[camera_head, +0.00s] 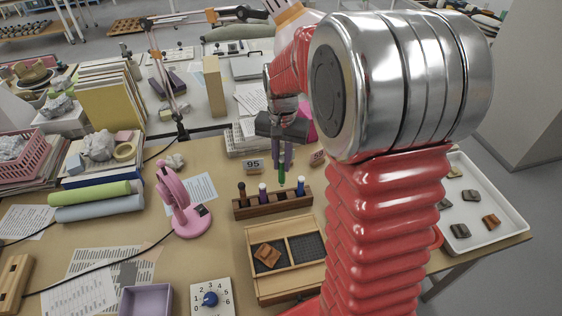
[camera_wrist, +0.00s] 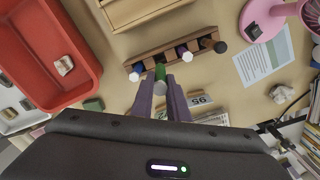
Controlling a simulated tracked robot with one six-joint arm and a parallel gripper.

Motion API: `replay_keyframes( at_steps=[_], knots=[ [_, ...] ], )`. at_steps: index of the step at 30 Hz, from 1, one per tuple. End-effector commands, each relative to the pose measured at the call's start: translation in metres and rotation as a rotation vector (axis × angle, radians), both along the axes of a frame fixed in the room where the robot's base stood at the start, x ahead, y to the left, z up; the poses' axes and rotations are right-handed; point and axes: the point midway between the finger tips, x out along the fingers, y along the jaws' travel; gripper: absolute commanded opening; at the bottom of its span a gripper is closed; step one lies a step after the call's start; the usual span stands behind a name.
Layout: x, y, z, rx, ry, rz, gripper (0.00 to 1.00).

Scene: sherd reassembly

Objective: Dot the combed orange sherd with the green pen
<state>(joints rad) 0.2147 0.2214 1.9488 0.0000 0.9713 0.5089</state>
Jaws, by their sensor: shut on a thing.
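My gripper (camera_head: 282,160) is shut on the green pen (camera_head: 282,175) and holds it upright over the pen rack (camera_head: 272,203). In the wrist view the green pen (camera_wrist: 160,72) shows between my purple fingers (camera_wrist: 160,102). I cannot tell whether its lower end is still in the rack. An orange-brown sherd (camera_head: 267,256) lies tilted in the left compartment of the wooden tray (camera_head: 255,291). Another orange-brown sherd with dark marks (camera_head: 491,220) lies on the white tray (camera_head: 511,226) at right. I cannot tell which is the combed one.
Dark, purple and blue pens stand in the rack. A pink fan-like stand (camera_head: 186,205) is left of it. A red tray (camera_wrist: 82,90) with a pale sherd (camera_wrist: 64,65) shows in the wrist view; my arm hides most of it in the head view.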

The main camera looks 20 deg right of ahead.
Motion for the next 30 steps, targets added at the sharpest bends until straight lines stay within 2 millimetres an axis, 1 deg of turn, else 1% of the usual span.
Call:
replay_keyframes(
  at_steps=[7, 11, 14, 19, 24, 30],
  knots=[
    [0.002, 0.001, 0.001, 0.000, 0.000, 0.005, 0.00],
    [0.013, 0.004, 0.007, 0.000, -0.001, 0.027, 0.00],
    [0.027, 0.009, 0.016, 0.000, -0.001, 0.056, 0.00],
    [0.058, 0.023, 0.037, -0.001, -0.002, 0.125, 0.00],
    [0.087, 0.040, 0.058, -0.001, -0.002, 0.199, 0.00],
    [0.116, 0.062, 0.084, -0.001, -0.002, 0.285, 0.00]
  ],
)
